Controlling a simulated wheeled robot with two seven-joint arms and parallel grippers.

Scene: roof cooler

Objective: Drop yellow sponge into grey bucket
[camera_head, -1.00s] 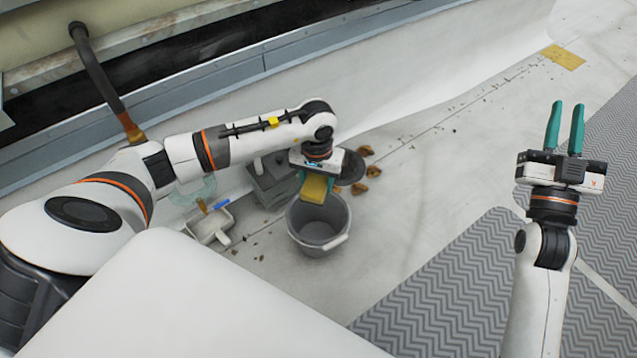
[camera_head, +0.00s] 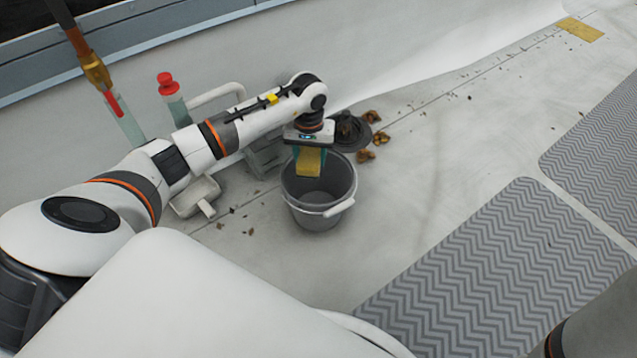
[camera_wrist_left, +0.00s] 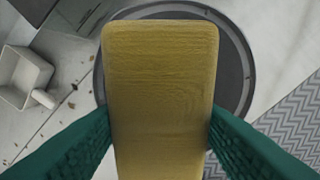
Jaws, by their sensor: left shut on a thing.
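The yellow sponge (camera_head: 309,161) is held by my left gripper (camera_head: 309,152) at the back rim of the grey bucket (camera_head: 318,214). In the left wrist view the sponge (camera_wrist_left: 160,80) fills the middle, pinched between the two green fingers. The bucket's dark round rim (camera_wrist_left: 246,60) shows behind and below it. The bucket stands upright on the pale floor, with its light handle at the front right. The bucket looks empty where its inside shows. The right gripper is out of view; only part of an arm shows at the lower right.
A pale dustpan-like scoop (camera_head: 196,196) lies left of the bucket. A grey box (camera_head: 265,160) and a dark round drain (camera_head: 350,132) are behind it. Brown leaves (camera_head: 367,155) lie near the drain. Grey zigzag mats (camera_head: 510,260) cover the right.

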